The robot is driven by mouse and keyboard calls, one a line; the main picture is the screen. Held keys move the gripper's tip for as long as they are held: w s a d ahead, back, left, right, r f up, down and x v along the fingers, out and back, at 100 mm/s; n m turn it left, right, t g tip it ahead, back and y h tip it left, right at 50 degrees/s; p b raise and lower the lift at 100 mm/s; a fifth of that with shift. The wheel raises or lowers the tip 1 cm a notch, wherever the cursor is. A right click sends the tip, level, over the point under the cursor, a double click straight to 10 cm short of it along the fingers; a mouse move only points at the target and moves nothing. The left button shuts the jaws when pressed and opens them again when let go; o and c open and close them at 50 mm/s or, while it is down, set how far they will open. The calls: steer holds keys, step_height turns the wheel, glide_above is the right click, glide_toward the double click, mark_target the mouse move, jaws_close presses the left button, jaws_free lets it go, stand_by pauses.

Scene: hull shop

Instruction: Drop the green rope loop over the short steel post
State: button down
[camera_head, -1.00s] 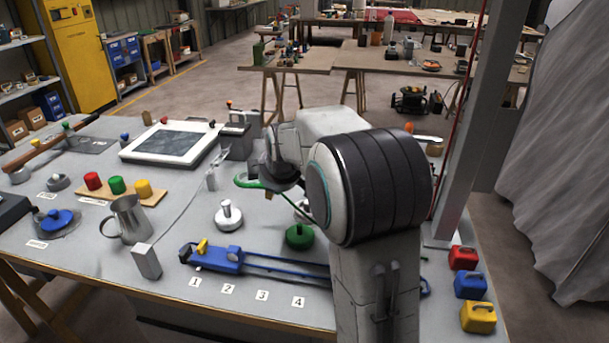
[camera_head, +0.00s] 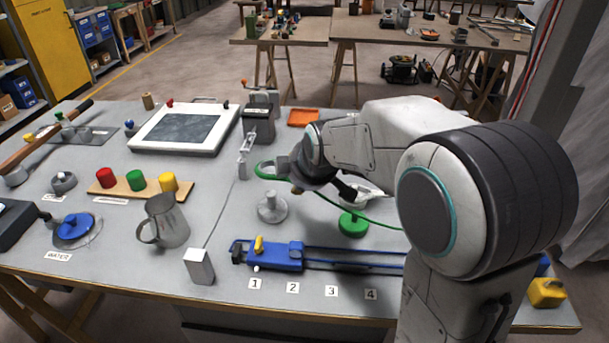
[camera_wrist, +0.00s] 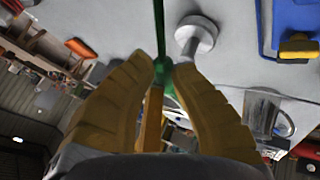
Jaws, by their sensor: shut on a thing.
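The green rope loop (camera_head: 268,177) hangs from my gripper (camera_head: 291,182) above the table, with its open end pointing left. Its tail runs right, past my arm. In the wrist view, my gripper (camera_wrist: 163,70) is shut on the green rope (camera_wrist: 160,38), which passes between its brown fingers. The short steel post (camera_head: 271,207) stands upright on a round base, below the loop in the head view and apart from it. The post also shows in the wrist view (camera_wrist: 193,38), just right of the rope.
A green round base (camera_head: 352,224) stands right of the post. A blue slide clamp (camera_head: 274,257) lies in front of it. A metal jug (camera_head: 165,222) stands to the left. A block with coloured pegs (camera_head: 140,190) and a framed screen (camera_head: 184,130) are farther back.

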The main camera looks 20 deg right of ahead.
steer(key=shift+f+b, duration=1.2)
steer(key=shift+f, duration=0.95)
steer(key=shift+s+a+f+b, duration=0.1)
steer(key=shift+s+a+b, duration=0.15)
steer(key=shift+b, duration=0.45)
steer(key=shift+s+f+b, duration=0.15)
steer(key=shift+f+b, duration=0.2)
steer(key=shift+b, duration=0.1)
steer(key=shift+s+a+f+b, duration=0.1)
steer(key=shift+a+f+b, duration=0.05)
steer(key=shift+f+b, duration=1.15)
steer(key=shift+s+a+f+b, duration=0.1)
steer(key=shift+a+f+b, duration=0.05)
steer(key=shift+f+b, duration=1.1)
stand_by(2.2)
